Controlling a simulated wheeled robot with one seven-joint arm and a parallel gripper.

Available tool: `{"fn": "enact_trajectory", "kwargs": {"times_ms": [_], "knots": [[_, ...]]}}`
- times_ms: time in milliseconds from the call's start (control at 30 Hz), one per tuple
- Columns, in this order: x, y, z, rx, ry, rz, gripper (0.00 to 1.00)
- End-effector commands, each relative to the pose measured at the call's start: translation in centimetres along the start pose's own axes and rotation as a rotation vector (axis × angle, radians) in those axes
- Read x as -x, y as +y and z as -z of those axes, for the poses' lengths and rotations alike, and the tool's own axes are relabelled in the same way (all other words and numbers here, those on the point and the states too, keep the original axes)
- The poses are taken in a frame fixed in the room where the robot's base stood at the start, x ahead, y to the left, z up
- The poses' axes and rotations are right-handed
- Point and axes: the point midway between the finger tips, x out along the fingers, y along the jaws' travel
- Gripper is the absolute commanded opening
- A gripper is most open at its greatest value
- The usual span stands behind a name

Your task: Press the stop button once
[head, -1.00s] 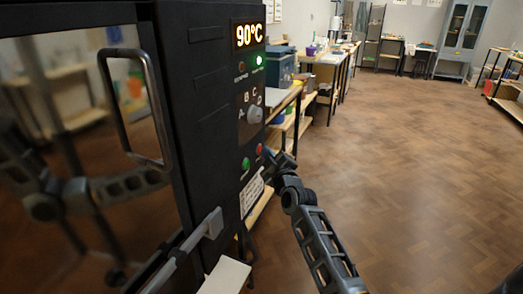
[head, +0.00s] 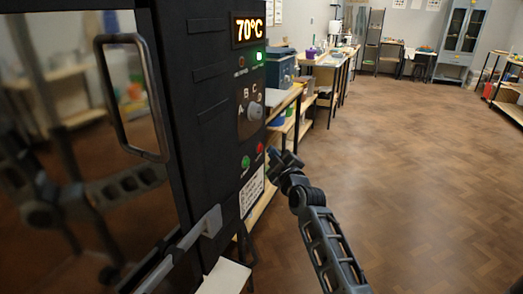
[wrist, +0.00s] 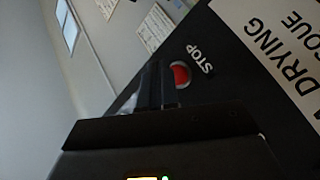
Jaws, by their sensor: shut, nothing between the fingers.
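The red stop button (head: 259,148) is low on the right of the black oven's front panel, beside a green button (head: 245,162). In the wrist view the red button (wrist: 181,75) shows next to the printed word STOP. My gripper (head: 276,156) is shut and empty, just right of the red button in the head view. In the wrist view its dark fingers (wrist: 157,82) point toward the panel, beside the button's left edge. I cannot tell the exact gap. The oven display (head: 248,29) reads 70°C, and a green lamp (head: 260,57) is lit.
A dial (head: 255,111) marked with letters sits above the buttons, and a white label (head: 252,190) below them. The oven door handle (head: 130,97) sticks out at left. Shelves and benches (head: 325,65) line the wall behind. The wooden floor (head: 420,160) at right is clear.

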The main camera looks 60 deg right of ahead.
Motion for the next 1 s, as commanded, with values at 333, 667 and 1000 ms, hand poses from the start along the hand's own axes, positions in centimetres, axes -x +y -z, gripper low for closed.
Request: {"fn": "enact_trajectory", "kwargs": {"times_ms": [333, 667, 1000], "knots": [[1.3, 0.5, -1.3, 0.0, 0.0, -0.001, 0.0], [3.1, 2.0, -2.5, 0.0, 0.0, -0.002, 0.0], [3.5, 2.5, -2.5, 0.0, 0.0, 0.0, 0.0]]}}
